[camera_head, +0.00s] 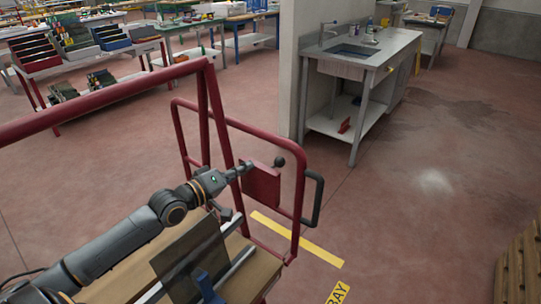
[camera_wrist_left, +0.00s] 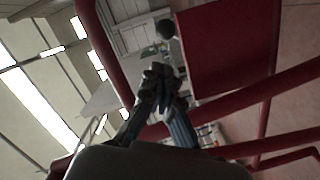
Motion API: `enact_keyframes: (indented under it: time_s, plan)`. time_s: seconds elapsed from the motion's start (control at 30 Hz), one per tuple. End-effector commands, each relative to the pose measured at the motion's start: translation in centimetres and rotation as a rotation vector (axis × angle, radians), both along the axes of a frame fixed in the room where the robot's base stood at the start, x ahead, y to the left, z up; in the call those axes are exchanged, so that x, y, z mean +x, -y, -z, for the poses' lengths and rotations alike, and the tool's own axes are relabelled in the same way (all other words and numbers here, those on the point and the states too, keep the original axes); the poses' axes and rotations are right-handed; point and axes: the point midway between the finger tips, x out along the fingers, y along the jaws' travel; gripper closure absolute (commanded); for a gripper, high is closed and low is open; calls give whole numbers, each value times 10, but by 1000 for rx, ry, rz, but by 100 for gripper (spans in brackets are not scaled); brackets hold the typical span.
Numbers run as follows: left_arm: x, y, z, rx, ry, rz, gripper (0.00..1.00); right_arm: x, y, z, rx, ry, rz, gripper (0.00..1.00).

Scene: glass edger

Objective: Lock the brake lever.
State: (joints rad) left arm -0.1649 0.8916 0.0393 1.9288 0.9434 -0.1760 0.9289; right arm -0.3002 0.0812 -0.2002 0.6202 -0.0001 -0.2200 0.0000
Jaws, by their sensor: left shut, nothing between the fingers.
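A red plate (camera_head: 262,186) is on the red tubular frame, and a lever with a round black knob (camera_head: 279,161) shows at the plate's upper right edge. My left gripper (camera_head: 244,168) is at the upper left of the plate, apart from the knob. In the left wrist view the fingers of my left gripper (camera_wrist_left: 158,74) are together and empty. The black knob (camera_wrist_left: 165,29) is just above the fingertips there, and the red plate (camera_wrist_left: 225,48) is to their right. Most of the lever's shaft is hard to make out. My right gripper is not in view.
A wooden surface (camera_head: 128,276) with a dark panel (camera_head: 192,262) lies below. A sink bench (camera_head: 395,45) stands behind. The floor to the right is mostly clear.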

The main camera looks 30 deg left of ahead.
Motion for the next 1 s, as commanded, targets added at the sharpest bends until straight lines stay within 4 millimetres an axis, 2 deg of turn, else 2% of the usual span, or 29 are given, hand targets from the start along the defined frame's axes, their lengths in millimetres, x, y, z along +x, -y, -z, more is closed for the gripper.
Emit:
enact_keyframes:
  time_s: [0.6, 0.8, 1.0]
  plan:
    - [79, 21, 6, 0, 2, -1, 100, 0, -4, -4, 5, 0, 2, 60]
    - [91, 25, 7, 1, 2, 0, 100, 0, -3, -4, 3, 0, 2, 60]
    - [93, 25, 8, 1, 0, 0, 100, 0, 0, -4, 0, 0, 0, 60]
